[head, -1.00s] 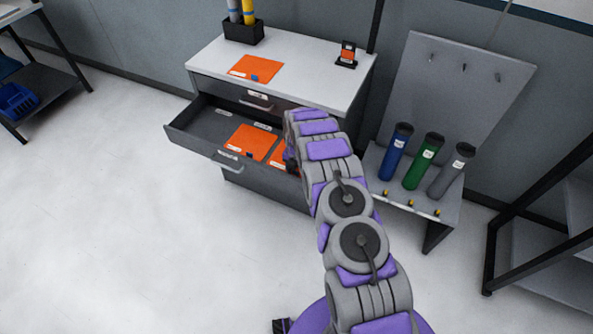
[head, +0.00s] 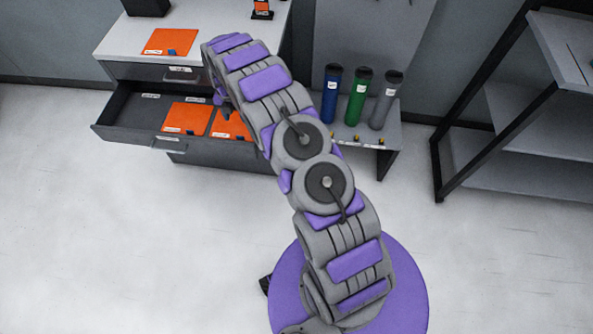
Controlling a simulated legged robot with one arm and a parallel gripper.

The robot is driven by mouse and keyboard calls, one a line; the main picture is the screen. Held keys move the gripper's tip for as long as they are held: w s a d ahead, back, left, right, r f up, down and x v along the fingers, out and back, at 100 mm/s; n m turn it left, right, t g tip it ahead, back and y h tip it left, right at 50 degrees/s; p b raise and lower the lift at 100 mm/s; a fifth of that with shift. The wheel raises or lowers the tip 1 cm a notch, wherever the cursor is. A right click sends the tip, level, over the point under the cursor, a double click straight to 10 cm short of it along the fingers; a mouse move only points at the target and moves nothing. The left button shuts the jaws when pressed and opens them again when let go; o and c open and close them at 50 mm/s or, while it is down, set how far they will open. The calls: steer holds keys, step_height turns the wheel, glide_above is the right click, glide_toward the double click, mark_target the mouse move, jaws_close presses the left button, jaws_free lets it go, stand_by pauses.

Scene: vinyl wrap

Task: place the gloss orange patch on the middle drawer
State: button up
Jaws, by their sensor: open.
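One orange patch (head: 171,41) with a small blue tab lies on top of the grey cabinet (head: 117,42). Below a closed top drawer (head: 146,73), a drawer that looks like the middle one (head: 128,133) is pulled out. Two orange patches lie in it, one in the centre (head: 187,118) and one at the right (head: 232,126), partly hidden by my arm. Their labels are too small to read, so I cannot tell which is gloss. My gripper (head: 221,97) is open, over the right side of the open drawer, and mostly hidden behind my arm.
Blue (head: 331,95), green (head: 357,97) and grey (head: 385,100) tubes stand on a low bench right of the cabinet. A small black stand (head: 262,10) is on the cabinet top. A dark-framed rack (head: 440,165) stands at the right. The floor in front is clear.

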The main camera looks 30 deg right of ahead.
steer(key=s+d+r+m+g, duration=0.1)
steer(key=s+r+m, duration=0.7)
steer(key=s+r, duration=0.4)
steer(key=s+d+r+m, duration=0.1)
steer(key=s+r+m, duration=0.7)
steer(key=r, duration=0.6)
steer(key=s+r+m, duration=0.2)
steer(key=s+m, duration=0.2)
steer(key=s, duration=0.6)
steer(key=s+r+m, duration=0.1)
steer(key=s+m, duration=0.3)
steer(key=s, duration=0.7)
steer(key=s+a+r+m, duration=0.1)
steer(key=s+m, duration=0.3)
steer(key=s, duration=0.6)
steer(key=shift+s+r+m+g, duration=0.2)
steer(key=shift+r+m+g, duration=0.15)
steer(key=shift+r, duration=0.45)
